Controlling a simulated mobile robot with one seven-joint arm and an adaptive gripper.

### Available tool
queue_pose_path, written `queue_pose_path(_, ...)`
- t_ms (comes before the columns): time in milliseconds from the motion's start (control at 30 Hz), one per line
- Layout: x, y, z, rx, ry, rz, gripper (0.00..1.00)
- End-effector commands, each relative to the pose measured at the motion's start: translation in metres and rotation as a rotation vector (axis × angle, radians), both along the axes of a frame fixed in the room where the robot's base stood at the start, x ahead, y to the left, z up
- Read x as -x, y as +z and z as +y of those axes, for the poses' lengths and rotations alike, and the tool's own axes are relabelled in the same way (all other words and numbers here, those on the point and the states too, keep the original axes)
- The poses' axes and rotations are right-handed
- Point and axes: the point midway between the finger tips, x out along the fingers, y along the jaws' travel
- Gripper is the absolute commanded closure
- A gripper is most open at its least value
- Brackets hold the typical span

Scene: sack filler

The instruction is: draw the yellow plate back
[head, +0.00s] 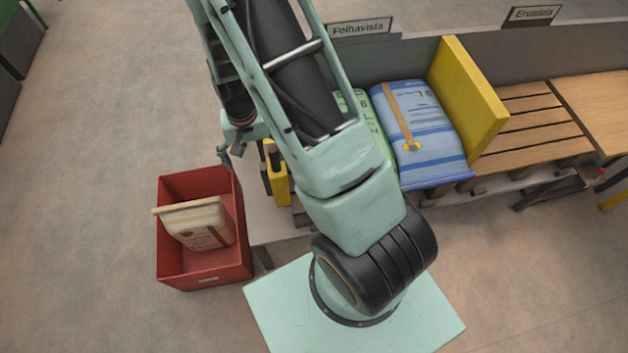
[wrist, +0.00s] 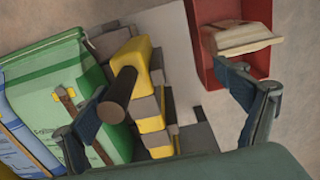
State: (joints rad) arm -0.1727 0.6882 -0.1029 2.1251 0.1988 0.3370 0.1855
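A large upright yellow plate (head: 468,100) stands at the right side of a blue-and-white sack (head: 418,130) on the bench in the head view. A smaller yellow piece (head: 277,175) shows beside my arm. In the wrist view a yellow-and-grey striped block (wrist: 150,95) with a dark round bar (wrist: 118,96) stands beside a green sack (wrist: 70,95). My gripper (wrist: 165,95) is open and empty, its fingers wide apart. The dark bar appears between them, nearer the left finger. I cannot tell its distance. My arm hides much of this area in the head view.
A red crate (head: 172,268) on the floor holds a pale sack (head: 198,222). A slatted wooden bench (head: 525,118) runs right of the plate. A grey wall with signs, one reading Folhavista (head: 361,28), stands behind. The floor at left is clear.

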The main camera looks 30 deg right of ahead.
Motion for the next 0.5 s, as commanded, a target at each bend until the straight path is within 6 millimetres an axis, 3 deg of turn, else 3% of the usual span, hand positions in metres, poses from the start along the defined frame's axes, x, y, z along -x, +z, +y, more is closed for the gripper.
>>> queue_pose_path(167, -0.001, 0.000, 0.004, -0.001, 0.002, 0.000, 0.10)
queue_pose_path(500, -0.014, 0.000, 0.046, 0.000, 0.005, -0.002, 0.10)
